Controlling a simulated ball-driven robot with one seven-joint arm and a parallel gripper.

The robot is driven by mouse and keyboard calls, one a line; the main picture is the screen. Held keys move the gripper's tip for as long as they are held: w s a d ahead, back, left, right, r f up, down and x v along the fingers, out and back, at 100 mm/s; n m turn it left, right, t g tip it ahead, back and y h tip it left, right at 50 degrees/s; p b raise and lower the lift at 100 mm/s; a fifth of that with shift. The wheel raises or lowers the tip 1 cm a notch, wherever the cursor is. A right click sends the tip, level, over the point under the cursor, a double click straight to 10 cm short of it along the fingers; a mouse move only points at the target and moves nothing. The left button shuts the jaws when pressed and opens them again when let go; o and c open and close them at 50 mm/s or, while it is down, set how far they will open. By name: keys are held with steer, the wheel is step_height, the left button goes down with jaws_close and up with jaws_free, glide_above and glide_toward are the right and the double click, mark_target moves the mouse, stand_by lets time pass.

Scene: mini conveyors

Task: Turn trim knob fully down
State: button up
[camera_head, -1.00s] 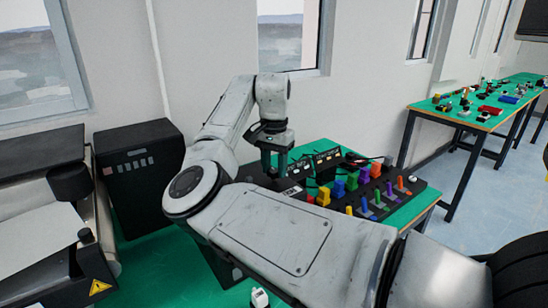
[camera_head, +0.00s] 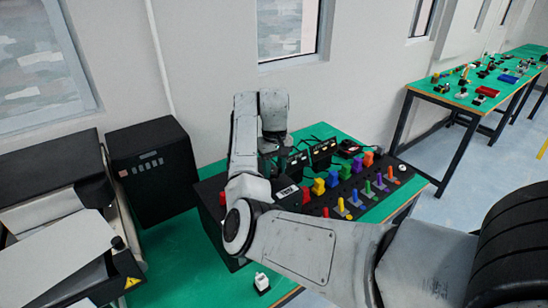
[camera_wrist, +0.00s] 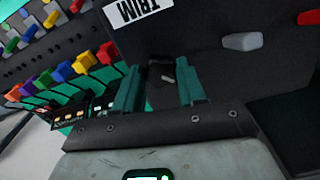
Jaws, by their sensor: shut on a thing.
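The trim knob (camera_wrist: 161,74) is dark with a small pale mark. It shows in the wrist view between my gripper's two green fingers. My gripper (camera_wrist: 160,88) is shut on it, though the exact contact is hard to see in the dark. The white TRIM label (camera_wrist: 137,10) is on the black panel above the knob in that view. In the head view the label (camera_head: 287,191) sits at the panel's left part. My gripper (camera_head: 272,163) shows only partly there, and my arm hides the knob.
The black panel carries several coloured blocks (camera_head: 344,172) and levers right of the label. A black box (camera_head: 155,165) and a white device (camera_head: 261,282) stand on the green table (camera_head: 190,262).

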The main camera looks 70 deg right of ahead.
steer(key=n, duration=0.3)
steer(key=shift+p, duration=0.4)
steer(key=n, duration=0.7)
steer(key=shift+d, duration=0.1)
steer(key=n, duration=0.3)
steer(key=shift+n, duration=0.4)
steer(key=n, duration=0.6)
steer(key=shift+w, duration=0.1)
steer(key=n, duration=0.7)
steer(key=shift+n, duration=0.3)
steer(key=o, duration=1.1)
